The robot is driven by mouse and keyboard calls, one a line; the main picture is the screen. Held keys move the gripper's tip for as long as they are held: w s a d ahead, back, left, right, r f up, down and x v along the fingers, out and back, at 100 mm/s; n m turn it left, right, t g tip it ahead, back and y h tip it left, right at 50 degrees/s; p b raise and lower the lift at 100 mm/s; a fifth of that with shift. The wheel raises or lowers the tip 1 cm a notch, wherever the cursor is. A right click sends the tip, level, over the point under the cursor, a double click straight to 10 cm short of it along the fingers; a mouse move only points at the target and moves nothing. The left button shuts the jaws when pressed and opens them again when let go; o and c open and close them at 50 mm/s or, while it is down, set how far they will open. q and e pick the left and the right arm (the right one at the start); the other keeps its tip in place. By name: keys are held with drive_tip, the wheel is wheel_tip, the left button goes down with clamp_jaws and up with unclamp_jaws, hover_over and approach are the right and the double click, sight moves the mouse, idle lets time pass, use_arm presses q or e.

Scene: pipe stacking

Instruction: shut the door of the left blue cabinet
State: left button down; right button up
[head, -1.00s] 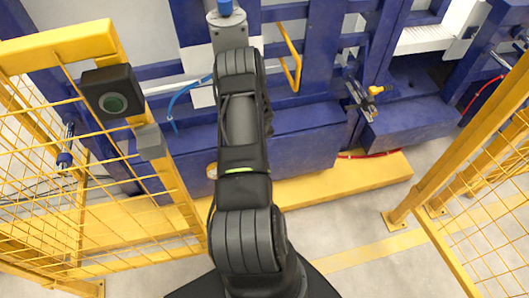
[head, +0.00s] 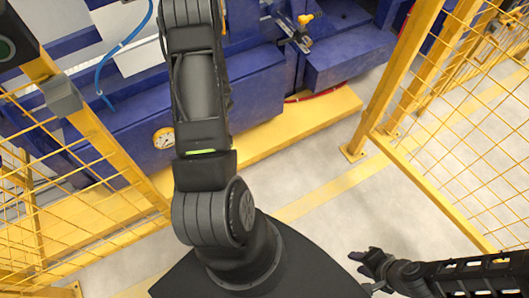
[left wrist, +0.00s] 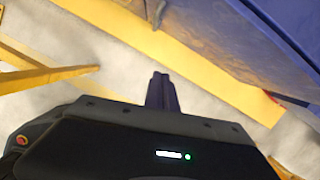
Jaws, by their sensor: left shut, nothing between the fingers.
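Blue cabinet-like machinery (head: 250,85) fills the top of the head view, and a blue body (left wrist: 225,35) shows at the upper right in the left wrist view. I cannot make out a separate door or tell how far one stands open. My left gripper (left wrist: 161,92) is shut and empty in the left wrist view, over pale floor and apart from the blue body. It is outside the head view. My right gripper (head: 366,263) is at the lower right of the head view, over bare floor, away from the machinery. Its jaw opening is unclear.
Yellow mesh fences stand at the left (head: 100,150) and right (head: 375,110). A yellow floor-level beam (head: 280,130) runs along the machinery. A round gauge (head: 163,138) and a yellow-knobbed fitting (head: 305,19) are on the blue front. Grey floor between is clear.

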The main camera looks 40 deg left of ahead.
use_arm(q)
drive_tip(key=w+d+n+b, duration=0.2)
drive_tip(key=d+b, duration=0.1)
drive_tip(key=d, duration=0.5)
drive_tip(key=w+d+n+g+b, duration=0.1)
drive_tip(key=w+d+n+b, duration=0.2)
drive_tip(key=d, duration=0.6)
drive_tip(key=shift+d+b, duration=0.3)
drive_tip(key=shift+b, duration=0.3)
drive_tip(key=shift+w, duration=0.1)
